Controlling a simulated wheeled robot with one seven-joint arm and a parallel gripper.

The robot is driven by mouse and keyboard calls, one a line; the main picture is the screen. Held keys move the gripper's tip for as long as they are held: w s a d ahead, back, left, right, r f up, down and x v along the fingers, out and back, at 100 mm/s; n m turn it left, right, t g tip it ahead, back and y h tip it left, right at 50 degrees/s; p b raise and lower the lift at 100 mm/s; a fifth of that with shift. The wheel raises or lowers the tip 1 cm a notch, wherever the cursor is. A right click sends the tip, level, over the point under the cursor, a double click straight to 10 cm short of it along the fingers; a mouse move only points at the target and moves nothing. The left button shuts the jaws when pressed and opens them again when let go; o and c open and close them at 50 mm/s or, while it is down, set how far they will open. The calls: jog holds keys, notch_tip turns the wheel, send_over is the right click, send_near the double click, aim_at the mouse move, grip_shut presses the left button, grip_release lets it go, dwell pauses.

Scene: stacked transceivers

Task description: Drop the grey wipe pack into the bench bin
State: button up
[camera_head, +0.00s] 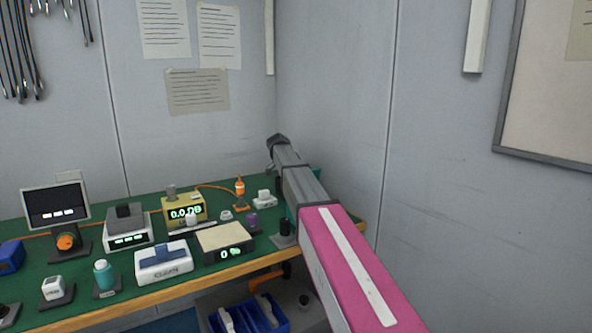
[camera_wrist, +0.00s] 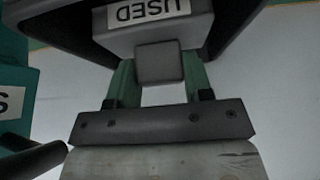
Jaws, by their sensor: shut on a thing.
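In the wrist view my gripper (camera_wrist: 160,85) has its two green fingers closed on a small grey block (camera_wrist: 160,65). The block appears to be the grip of a wider grey body with a white label reading "USED" (camera_wrist: 148,12), upside down; I take this to be the grey wipe pack. A dark, wide shape (camera_wrist: 60,25) lies behind it; it may be the bench bin, but I cannot tell for certain, nor whether the pack touches it. In the head view my arm hides the gripper and the pack, and no bin can be made out clearly on the bench.
A teal box (camera_wrist: 15,100) with a partly seen label stands at the left of the wrist view. Walls close in behind and right.

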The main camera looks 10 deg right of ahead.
jog(key=shift+f, duration=0.4)
jog(key=o, duration=1)
jog(key=v, duration=1)
jog(key=shift+r, duration=0.35)
jog(key=shift+s+a, duration=0.1)
jog(key=shift+a, duration=0.05)
